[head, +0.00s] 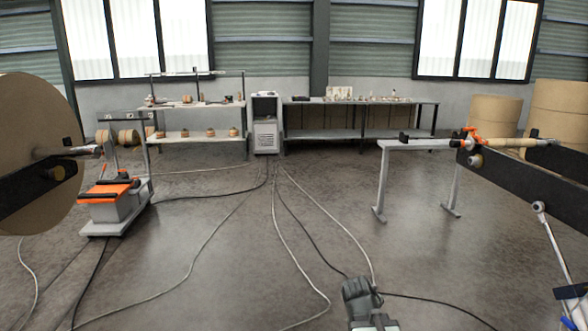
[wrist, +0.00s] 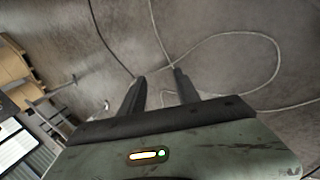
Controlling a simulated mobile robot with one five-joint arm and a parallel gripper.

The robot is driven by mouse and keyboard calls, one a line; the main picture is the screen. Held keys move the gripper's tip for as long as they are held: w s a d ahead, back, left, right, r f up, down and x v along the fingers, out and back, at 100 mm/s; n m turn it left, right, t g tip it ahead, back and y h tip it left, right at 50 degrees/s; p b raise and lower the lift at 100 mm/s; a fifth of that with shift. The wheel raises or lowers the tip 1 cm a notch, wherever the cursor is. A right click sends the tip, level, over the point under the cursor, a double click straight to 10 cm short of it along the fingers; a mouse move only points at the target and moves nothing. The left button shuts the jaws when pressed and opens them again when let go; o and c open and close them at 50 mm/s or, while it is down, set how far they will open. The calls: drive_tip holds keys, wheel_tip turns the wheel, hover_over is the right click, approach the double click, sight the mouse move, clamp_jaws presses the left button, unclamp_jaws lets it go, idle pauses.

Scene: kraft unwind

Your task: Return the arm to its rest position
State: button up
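My gripper (wrist: 160,78) shows in the wrist view with its two dark fingers apart. Nothing is held between them; only grey floor and cables show beyond. In the head view, a dark grey part of my arm (head: 362,302) shows at the bottom edge, right of centre. The fingers cannot be made out there.
Cables (head: 290,225) run across the open concrete floor. A large kraft roll (head: 35,120) is at the left, near an orange-topped cart (head: 112,200). A grey stand (head: 383,185) and a dark beam with a shaft (head: 520,165) are at the right. Benches (head: 360,103) line the back.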

drive_tip(key=s+a+f+m+g+y, duration=0.3)
drive_tip(key=s+a+m+g+y, duration=0.1)
drive_tip(key=s+a+m, duration=0.35)
wheel_tip(320, 180, up, 16)
drive_tip(key=s+p, duration=0.1)
drive_tip(key=p, duration=1.4)
drive_tip(key=shift+a+f+m, duration=0.2)
drive_tip(key=shift+m, duration=0.25)
drive_tip(key=shift+s, duration=0.1)
drive_tip(key=shift+d, duration=0.1)
